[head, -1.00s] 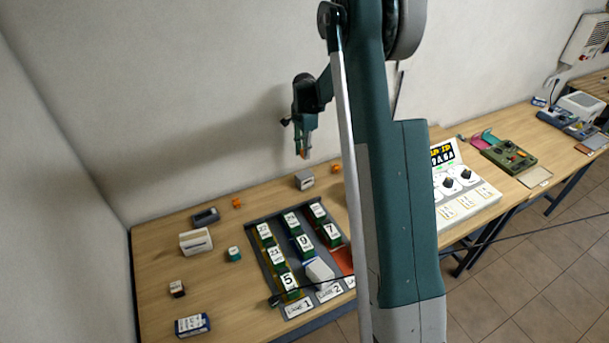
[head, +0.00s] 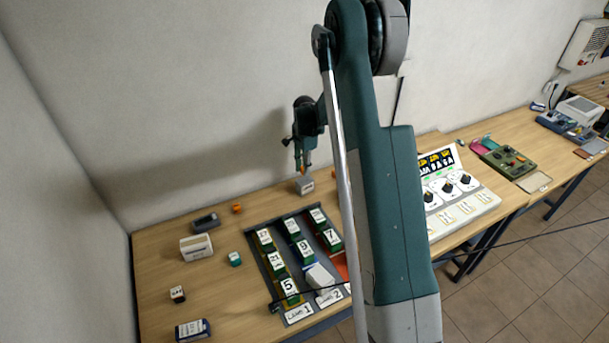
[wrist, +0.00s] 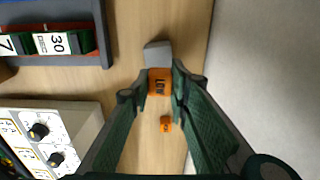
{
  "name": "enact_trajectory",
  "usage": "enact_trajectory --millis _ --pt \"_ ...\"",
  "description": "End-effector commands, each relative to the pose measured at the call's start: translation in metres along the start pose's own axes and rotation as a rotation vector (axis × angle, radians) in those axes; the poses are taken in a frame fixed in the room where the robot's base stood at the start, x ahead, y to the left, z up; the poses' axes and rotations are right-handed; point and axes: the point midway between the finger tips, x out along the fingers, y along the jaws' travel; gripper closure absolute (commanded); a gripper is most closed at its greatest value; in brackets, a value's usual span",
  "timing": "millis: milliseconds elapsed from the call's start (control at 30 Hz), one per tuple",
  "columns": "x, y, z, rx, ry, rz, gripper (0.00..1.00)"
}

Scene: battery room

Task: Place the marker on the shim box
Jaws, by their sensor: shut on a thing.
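My gripper (head: 303,170) is shut on an orange marker block (wrist: 159,82) with dark "LOW" lettering, held between the fingertips in the wrist view. A small grey box (head: 305,187), which I take as the shim box, stands on the table near the wall, directly under my gripper in the head view. In the wrist view the grey box (wrist: 158,52) shows just beyond the marker, partly hidden by it. I cannot tell whether the marker touches the box. In the head view the marker is hardly distinguishable between the fingers.
A smaller orange cube (wrist: 165,123) lies on the table close by; another (head: 237,208) is further left. A dark lane tray (head: 258,227) holds several numbered green blocks. A white dial panel (head: 470,203) stands to the right. The wall (wrist: 255,70) is close behind.

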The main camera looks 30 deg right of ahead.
Motion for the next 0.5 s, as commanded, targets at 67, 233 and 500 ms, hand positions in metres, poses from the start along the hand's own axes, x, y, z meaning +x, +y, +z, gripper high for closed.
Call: enact_trajectory --millis 67,233,500 --pt "0.001 0.000 0.000 0.000 0.000 0.000 0.89" --pt "0.010 0.000 0.000 0.000 0.000 0.000 0.89" --pt "0.033 0.000 0.000 0.000 0.000 0.000 0.89"
